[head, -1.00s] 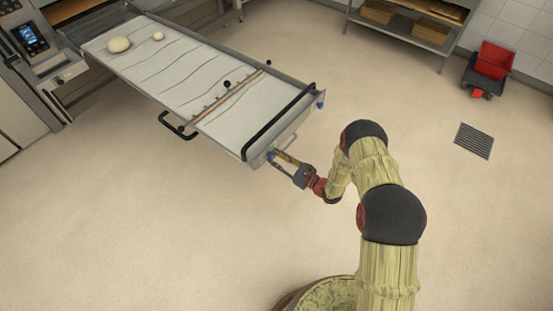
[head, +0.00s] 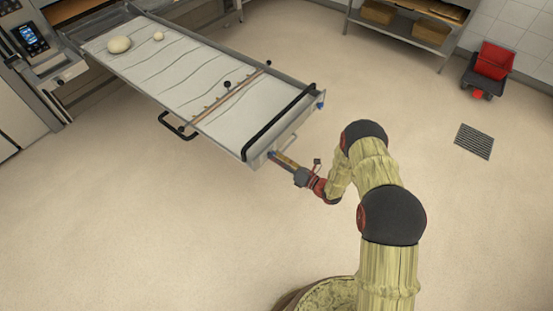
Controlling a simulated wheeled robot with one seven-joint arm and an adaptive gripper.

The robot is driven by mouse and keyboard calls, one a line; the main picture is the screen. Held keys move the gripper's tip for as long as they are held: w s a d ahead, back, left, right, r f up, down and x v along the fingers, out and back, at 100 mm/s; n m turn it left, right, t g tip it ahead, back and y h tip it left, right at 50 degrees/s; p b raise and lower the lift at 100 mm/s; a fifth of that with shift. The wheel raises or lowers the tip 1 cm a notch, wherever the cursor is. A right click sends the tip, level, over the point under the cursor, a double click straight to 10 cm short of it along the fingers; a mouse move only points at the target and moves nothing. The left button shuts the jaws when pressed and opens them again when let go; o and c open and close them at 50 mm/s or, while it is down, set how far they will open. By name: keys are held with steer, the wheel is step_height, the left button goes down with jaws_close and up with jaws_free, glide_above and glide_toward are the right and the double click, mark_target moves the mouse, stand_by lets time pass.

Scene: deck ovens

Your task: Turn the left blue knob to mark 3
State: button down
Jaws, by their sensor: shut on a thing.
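My gripper (head: 275,156) reaches the left end of the near end face of the long loader (head: 252,157), below the black bar handle. It is shut on the left blue knob, which my fingers hide from this view. The knob's pointer and the marks around it cannot be made out, so its setting cannot be read. The other blue knob (head: 320,105) sticks out at the right end of the same face, apart from my gripper.
The loader's pale belt (head: 165,75) carries two dough pieces (head: 119,44) at its far end. A black side handle (head: 178,126) sticks out on the left. A red cart (head: 492,62) and floor drain (head: 474,141) are at the right. The floor around my arm is clear.

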steer(key=shift+m, duration=0.7)
steer(key=c, duration=1.5)
jaws_free()
steer(key=shift+c, duration=0.2)
steer(key=shift+o, duration=0.6)
steer(key=v, duration=1.2)
